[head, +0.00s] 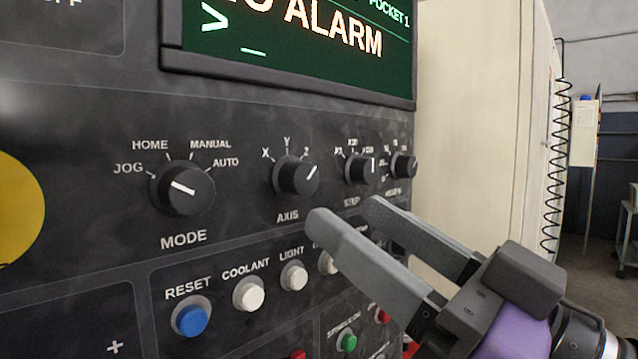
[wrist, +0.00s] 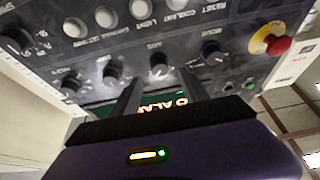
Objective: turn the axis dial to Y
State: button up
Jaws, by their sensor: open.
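The axis dial (head: 298,176) is a black round knob on the dark control panel, with X, Y and Z marked above it. My gripper (head: 346,212) is open and empty, with grey fingers reaching in from the lower right. In the head view the fingertips are right of and below the axis dial. In the upside-down wrist view, the axis dial (wrist: 160,68) appears ahead, between the two dark fingers of my gripper (wrist: 159,80). I see no contact with it.
The mode dial (head: 184,188) is left of the axis dial, its pointer toward JOG. A step dial (head: 361,170) and another dial (head: 404,165) are close on the right. Below are a blue reset button (head: 190,318) and several white buttons. A screen (head: 300,45) is above.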

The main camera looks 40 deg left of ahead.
aim_at(307, 185)
jog(key=p+x, duration=0.1)
jog(key=x, duration=0.5)
jog(key=shift+p, duration=0.35)
grip_shut()
